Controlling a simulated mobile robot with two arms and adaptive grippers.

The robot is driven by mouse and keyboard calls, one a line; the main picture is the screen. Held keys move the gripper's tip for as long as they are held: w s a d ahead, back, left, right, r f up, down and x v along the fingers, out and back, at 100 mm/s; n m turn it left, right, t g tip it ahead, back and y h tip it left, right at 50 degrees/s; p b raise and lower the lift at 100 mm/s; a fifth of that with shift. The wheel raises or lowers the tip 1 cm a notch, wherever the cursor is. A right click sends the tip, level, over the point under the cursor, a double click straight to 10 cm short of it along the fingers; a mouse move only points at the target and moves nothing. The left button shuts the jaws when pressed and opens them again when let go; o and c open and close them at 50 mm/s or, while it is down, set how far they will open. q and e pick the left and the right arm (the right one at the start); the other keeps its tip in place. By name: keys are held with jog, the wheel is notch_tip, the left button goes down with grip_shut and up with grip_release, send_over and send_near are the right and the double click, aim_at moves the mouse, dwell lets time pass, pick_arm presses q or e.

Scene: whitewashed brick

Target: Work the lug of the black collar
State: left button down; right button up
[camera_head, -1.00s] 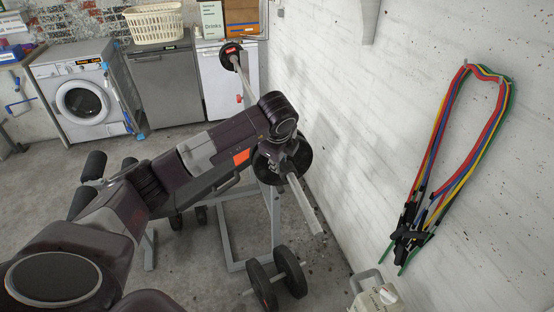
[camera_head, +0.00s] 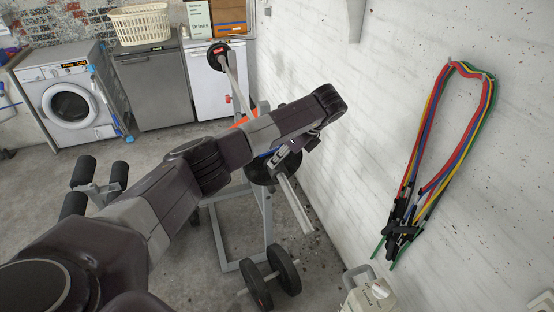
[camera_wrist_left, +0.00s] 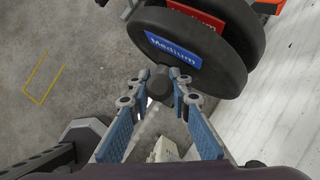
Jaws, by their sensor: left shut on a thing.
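The black collar (camera_wrist_left: 172,84) is a small dark piece on the bar, just in front of the weight plates, in the left wrist view. My left gripper (camera_wrist_left: 168,86) has blue-padded fingers on both sides of it, with the tips closed against its dark lug. In the head view my left gripper (camera_head: 287,158) is at the near end of the barbell, beside a black plate (camera_head: 259,173). The bare bar sleeve (camera_head: 297,208) sticks out past it. The collar is too small and covered to make out in the head view. My right gripper is not in view.
The barbell rests on a grey rack (camera_head: 219,238). A dumbbell (camera_head: 284,270) lies on the floor below. A white brick wall (camera_head: 350,150) runs close along the right, with coloured bands (camera_head: 433,160) hanging on it. A washing machine (camera_head: 70,105) stands at the back left.

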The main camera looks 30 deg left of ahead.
pick_arm(q)
jog(key=c, duration=1.7)
grip_release()
jog(key=v, duration=1.2)
jog(key=shift+a, duration=0.1)
